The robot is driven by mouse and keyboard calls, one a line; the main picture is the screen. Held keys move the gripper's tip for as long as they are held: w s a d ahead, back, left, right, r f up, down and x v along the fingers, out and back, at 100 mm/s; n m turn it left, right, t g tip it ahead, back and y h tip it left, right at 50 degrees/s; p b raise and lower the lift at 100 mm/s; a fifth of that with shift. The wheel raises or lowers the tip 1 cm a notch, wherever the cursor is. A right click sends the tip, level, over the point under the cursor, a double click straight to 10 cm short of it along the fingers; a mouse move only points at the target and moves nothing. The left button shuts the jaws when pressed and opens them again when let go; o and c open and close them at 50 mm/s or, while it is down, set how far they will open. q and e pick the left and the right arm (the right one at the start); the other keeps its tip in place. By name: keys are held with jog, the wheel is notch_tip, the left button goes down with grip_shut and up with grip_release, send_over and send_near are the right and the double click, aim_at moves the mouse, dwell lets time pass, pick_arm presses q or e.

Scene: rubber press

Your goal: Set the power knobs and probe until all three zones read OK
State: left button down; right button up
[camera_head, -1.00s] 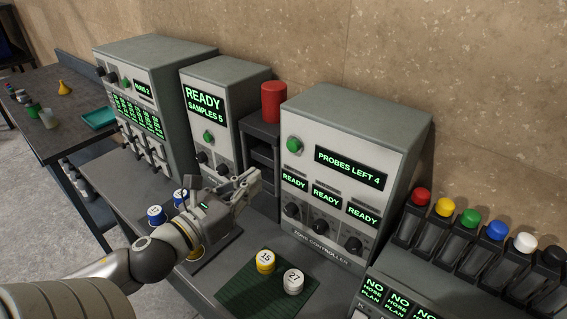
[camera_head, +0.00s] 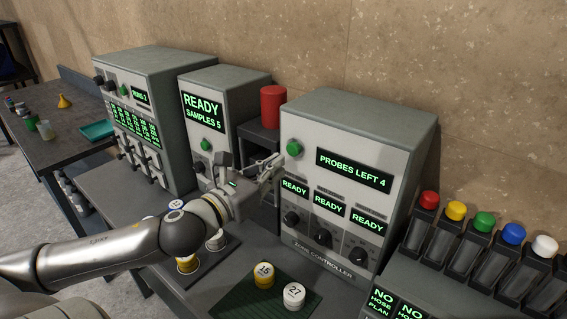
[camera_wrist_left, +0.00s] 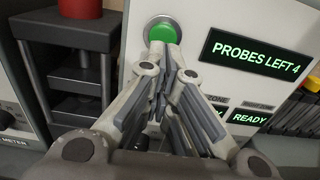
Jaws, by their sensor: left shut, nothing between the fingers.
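The zone controller (camera_head: 350,140) is a grey box reading PROBES LEFT 4. Its three zone displays (camera_head: 328,203) each read READY. Three black power knobs (camera_head: 323,237) sit in a row below the displays. A green button (camera_head: 294,148) is at its upper left; it also shows large in the left wrist view (camera_wrist_left: 162,35), just beyond my fingers. My left gripper (camera_head: 274,166) is shut and empty, its tips close to the front panel near the green button. I cannot tell whether the tips touch it. In the left wrist view my fingers (camera_wrist_left: 172,62) partly hide the zone displays and knobs. My right gripper is not in view.
A meter box (camera_head: 214,110) reading READY, SAMPLES 5 and a red cylinder (camera_head: 272,105) stand to the left. A green mat (camera_head: 240,312) holds discs marked 15 (camera_head: 263,275) and 27 (camera_head: 294,296). Several coloured-cap holders (camera_head: 484,222) stand at the right.

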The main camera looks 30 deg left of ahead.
aim_at(291, 156)
pick_arm(q)
jog(key=shift+w+d+p, duration=0.15)
jog(key=shift+w+p, duration=0.3)
jog(key=shift+w, duration=1.25)
jog(key=shift+w, duration=0.1)
